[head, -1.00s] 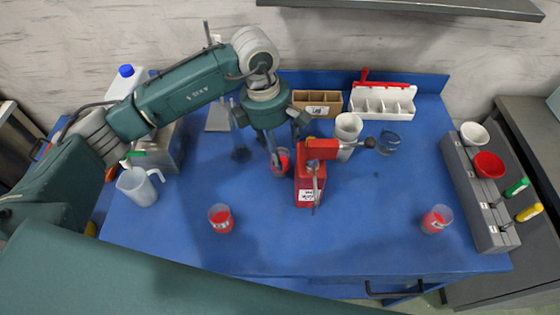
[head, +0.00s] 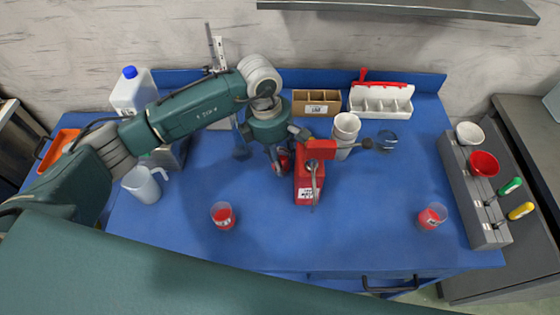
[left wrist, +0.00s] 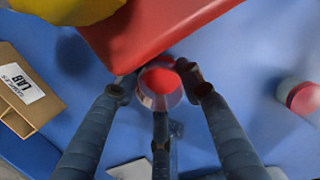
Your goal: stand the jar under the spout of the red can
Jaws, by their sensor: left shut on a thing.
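The red can (head: 307,192) stands upright near the middle of the blue table. A thin grey part runs down its front, and a dark-tipped arm sticks out to the right at its top. My left gripper (head: 281,158) is low at the can's left rear side. It is shut on a small clear jar with red contents, which shows between the fingers in the left wrist view (left wrist: 160,88). In that view the jar is close beside the red can (left wrist: 140,35); whether they touch is unclear. In the head view, fingers and can mostly hide this jar. My right gripper is not in view.
Similar red-filled jars stand at front left (head: 222,216) and front right (head: 432,216). White cups (head: 346,126), a cardboard box (head: 316,103) and a white tray (head: 380,104) are behind the can. A white pitcher (head: 142,186) is at left. The front middle is clear.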

